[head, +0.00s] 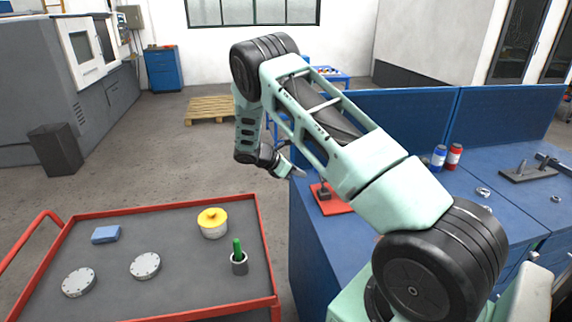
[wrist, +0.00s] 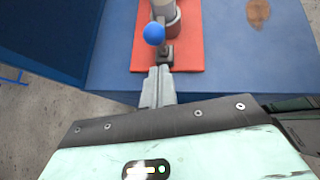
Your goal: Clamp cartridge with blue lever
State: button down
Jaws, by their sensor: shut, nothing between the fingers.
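A blue ball (wrist: 154,33), the knob of the lever, shows in the wrist view above a red mat (wrist: 192,52). Behind it a pale grey upright cylinder (wrist: 164,8), which looks like the cartridge, stands in a fixture with a reddish round part (wrist: 174,24). A small dark block (wrist: 165,53) sits at the near side of the fixture. My gripper (wrist: 160,70) is shut and empty, its fingertips close below the knob in the picture; I cannot tell if they touch anything. In the head view my gripper (head: 301,174) is near the red mat (head: 340,205), and my arm hides part of the fixture.
The mat lies on a blue workbench (wrist: 110,70) with a blue back panel (head: 400,110). A brown stain (wrist: 258,13) is on the bench. A red-edged cart (head: 180,285) at left holds a yellow-lidded pot (head: 213,222), grey discs and a green-handled tool. Floor separates cart and bench.

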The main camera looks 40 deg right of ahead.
aim_at(314, 169)
jog(key=shift+s+d+r+p, duration=0.1)
jog(key=shift+s+d+p, duration=0.15)
jog(key=shift+d, duration=0.35)
jog(key=shift+s+d+r+p, duration=0.1)
jog(key=shift+s+d+p, duration=0.1)
jog(key=shift+d, duration=0.35)
jog(key=shift+d+r, duration=0.1)
jog(key=shift+r, duration=0.05)
jog(key=shift+s+d+r+t+y+p, duration=0.4)
jog(key=shift+d+r+y+p, duration=0.15)
jog(key=shift+y, duration=0.15)
jog(key=s+d+y, duration=0.1)
jog(key=d+r+t+y+p, duration=0.1)
jog(key=d, duration=0.1)
jog(key=shift+s+r, duration=0.15)
jog(key=shift+s, duration=0.25)
jog(key=shift+s+d, duration=0.6)
jog(key=shift+d, duration=0.3)
jog(key=shift+s+d, duration=0.55)
jog(key=shift+d, duration=0.35)
